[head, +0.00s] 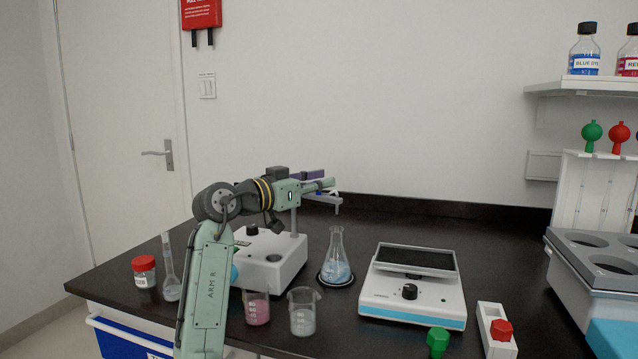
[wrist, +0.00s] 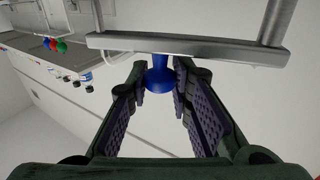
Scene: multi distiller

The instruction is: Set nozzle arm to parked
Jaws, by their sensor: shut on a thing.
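A white distiller-like unit (head: 270,262) stands on the dark bench with an upright metal post (head: 294,222). The nozzle arm (head: 325,197) reaches to the right from near the post top, its end bent down. In the wrist view the metal bar (wrist: 215,50) of the nozzle arm crosses the picture, with a blue knob (wrist: 160,78) on it. My gripper (wrist: 160,72) is shut on the blue knob, one finger on each side. In the head view my gripper (head: 320,184) is at the nozzle arm, partly hiding it.
A conical flask (head: 336,262) with pale blue contents stands right of the unit. Two beakers, pink (head: 257,308) and clear (head: 302,315), stand in front. A balance (head: 412,290) is to the right. A volumetric flask (head: 171,280) and red-capped jar (head: 144,272) are at left.

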